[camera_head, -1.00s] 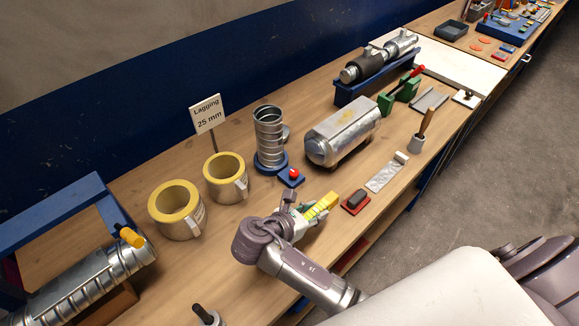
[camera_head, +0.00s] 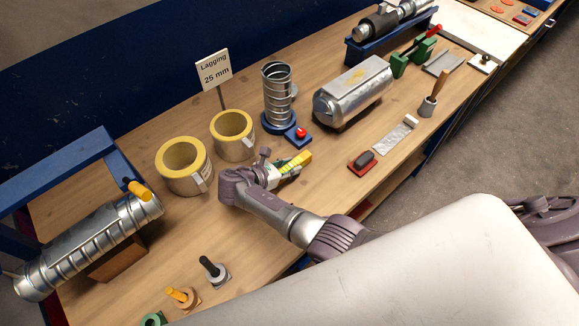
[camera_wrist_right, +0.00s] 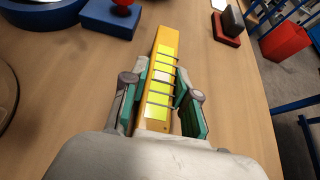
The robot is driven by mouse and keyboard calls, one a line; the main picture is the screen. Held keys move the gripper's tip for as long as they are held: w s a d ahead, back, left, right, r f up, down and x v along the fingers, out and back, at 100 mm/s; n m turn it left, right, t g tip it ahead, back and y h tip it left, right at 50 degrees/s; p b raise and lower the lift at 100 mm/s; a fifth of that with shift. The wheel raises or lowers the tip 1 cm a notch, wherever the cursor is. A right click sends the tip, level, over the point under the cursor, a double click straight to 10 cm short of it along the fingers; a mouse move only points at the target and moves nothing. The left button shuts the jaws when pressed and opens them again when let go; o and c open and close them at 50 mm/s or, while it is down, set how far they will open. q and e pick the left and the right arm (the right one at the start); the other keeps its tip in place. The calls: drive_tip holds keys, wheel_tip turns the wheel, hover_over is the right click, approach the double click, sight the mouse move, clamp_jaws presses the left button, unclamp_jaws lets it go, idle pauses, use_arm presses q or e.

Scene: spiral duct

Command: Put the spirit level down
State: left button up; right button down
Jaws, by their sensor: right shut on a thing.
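The spirit level is a yellow block with bright yellow-green windows; in the head view (camera_head: 298,162) it sticks out from my right gripper, above or at the bench top. My right gripper (camera_head: 279,172) is shut on it. In the right wrist view the level (camera_wrist_right: 162,75) lies lengthwise between the green-padded fingers of the gripper (camera_wrist_right: 160,105). Its near end is between the fingers and its far end points toward the blue block. I cannot tell whether its underside touches the wood. My left gripper is not in view.
A blue block with a red knob (camera_head: 301,132) stands just beyond the level. A red block with a dark grip (camera_head: 363,162) lies to the right. Yellow lagging rings (camera_head: 184,165) stand left. Bare wood (camera_head: 325,185) lies between the level and the red block.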

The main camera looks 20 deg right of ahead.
drive_tip(key=shift+f, duration=0.15)
drive_tip(key=shift+f, duration=0.2)
drive_tip(key=c, duration=0.9)
unclamp_jaws()
